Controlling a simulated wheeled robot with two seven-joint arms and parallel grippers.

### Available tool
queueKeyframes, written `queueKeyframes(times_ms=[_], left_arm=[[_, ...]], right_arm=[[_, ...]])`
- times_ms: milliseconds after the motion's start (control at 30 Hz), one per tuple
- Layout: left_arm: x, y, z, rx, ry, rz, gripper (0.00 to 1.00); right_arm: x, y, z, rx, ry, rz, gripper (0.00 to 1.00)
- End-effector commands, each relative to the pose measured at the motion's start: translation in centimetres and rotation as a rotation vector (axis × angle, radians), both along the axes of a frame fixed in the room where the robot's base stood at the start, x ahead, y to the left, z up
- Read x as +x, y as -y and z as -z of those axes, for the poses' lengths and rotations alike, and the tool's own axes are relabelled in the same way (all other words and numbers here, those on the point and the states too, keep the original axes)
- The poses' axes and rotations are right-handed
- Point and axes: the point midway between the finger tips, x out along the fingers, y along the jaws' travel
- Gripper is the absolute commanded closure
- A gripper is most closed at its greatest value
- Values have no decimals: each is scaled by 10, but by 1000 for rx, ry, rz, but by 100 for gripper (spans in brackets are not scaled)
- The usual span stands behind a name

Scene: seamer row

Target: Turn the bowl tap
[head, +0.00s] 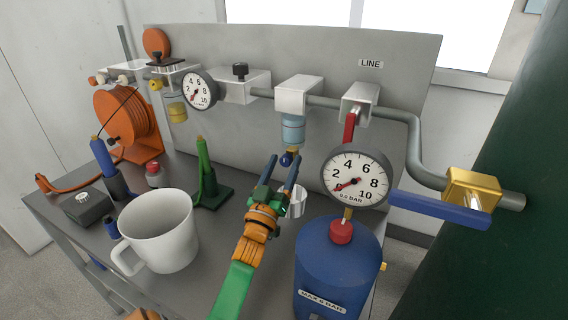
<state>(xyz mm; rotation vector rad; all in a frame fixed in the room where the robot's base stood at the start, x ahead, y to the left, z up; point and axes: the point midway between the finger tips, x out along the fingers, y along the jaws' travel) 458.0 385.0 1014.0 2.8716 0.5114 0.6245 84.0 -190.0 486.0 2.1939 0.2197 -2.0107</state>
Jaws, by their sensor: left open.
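The bowl tap (287,158) is a small dark blue knob with a brass-coloured piece, under the light blue filter bowl (293,128). The bowl hangs from a pale block on the pipe. My left gripper (284,162) reaches up from the bottom of the head view. Its two blue fingers are open, with their tips close to the tap, one on either side of it in the picture. I cannot tell whether they touch it. A small white cup (297,203) stands below, partly hidden by the gripper. My right gripper is not in view.
A blue tank (336,262) with a pressure gauge (356,177) stands close to the right of my gripper. A blue lever (440,209) juts out at right. A white mug (158,231) and a green stand (209,185) are to the left on the grey bench.

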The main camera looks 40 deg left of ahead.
Motion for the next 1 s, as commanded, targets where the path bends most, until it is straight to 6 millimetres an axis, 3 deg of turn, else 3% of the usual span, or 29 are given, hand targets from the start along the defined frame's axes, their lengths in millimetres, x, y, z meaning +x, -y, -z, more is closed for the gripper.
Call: queueKeyframes(times_ms=[167,400,433,733,1000], left_arm=[[0,0,1,0,-1,0,34],[0,0,1,0,-1,0,96],[0,0,1,-1,-2,0,100],[0,0,1,32,-13,0,100],[0,-1,1,183,-62,1,100]], right_arm=[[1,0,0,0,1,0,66],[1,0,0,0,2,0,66],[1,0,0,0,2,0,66],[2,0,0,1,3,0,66],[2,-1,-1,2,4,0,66]])
